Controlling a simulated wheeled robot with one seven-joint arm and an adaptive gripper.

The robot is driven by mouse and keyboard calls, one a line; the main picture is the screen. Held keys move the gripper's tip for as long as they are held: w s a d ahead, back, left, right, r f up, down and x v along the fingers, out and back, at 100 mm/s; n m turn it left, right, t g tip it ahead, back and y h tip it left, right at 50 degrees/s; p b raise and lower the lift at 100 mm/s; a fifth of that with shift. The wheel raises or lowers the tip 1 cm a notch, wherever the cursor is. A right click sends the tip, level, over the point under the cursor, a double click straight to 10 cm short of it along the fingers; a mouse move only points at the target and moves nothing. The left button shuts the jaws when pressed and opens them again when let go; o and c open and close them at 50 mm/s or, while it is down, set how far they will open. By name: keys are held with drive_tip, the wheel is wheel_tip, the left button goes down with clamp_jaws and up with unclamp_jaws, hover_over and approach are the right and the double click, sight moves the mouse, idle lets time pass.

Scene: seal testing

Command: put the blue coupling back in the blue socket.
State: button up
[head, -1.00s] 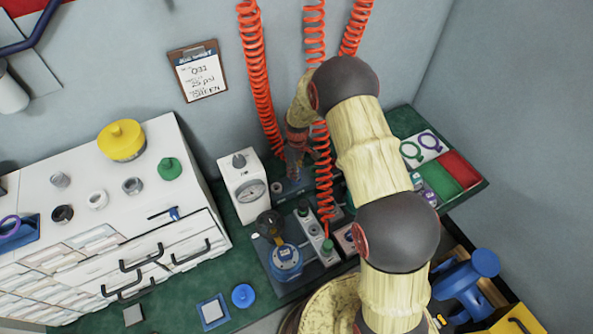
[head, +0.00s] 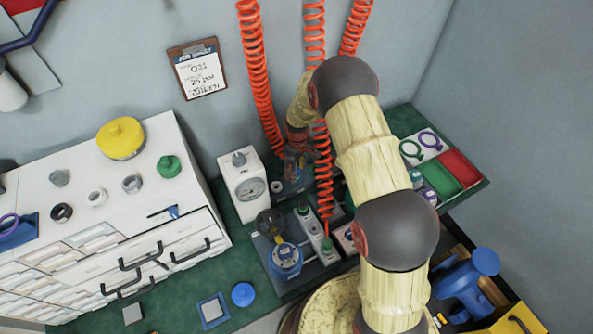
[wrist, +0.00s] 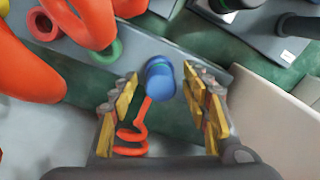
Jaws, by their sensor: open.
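The blue coupling (wrist: 160,80) shows in the wrist view with a red coiled hose (wrist: 133,134) running from it. My gripper (wrist: 162,74) is open, with one finger on each side of the coupling and a visible gap to each. In the head view my gripper (head: 296,163) points down at the back of the green bench, and the coupling is hidden there by the gripper and hoses. I cannot make out the blue socket clearly, nor tell whether the coupling touches it.
Thick orange-red hoses (wrist: 30,50) and a green ring (wrist: 105,52) lie close on the left in the wrist view. A white gauge box (head: 243,184) stands left of my gripper, and a blue-topped test fixture (head: 286,259) stands in front. The green bench top (head: 185,285) is partly clear.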

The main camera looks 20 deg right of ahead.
wheel_tip(320, 180, up, 12)
idle(0.6)
drive_tip(key=shift+w+d, duration=0.1)
idle(0.4)
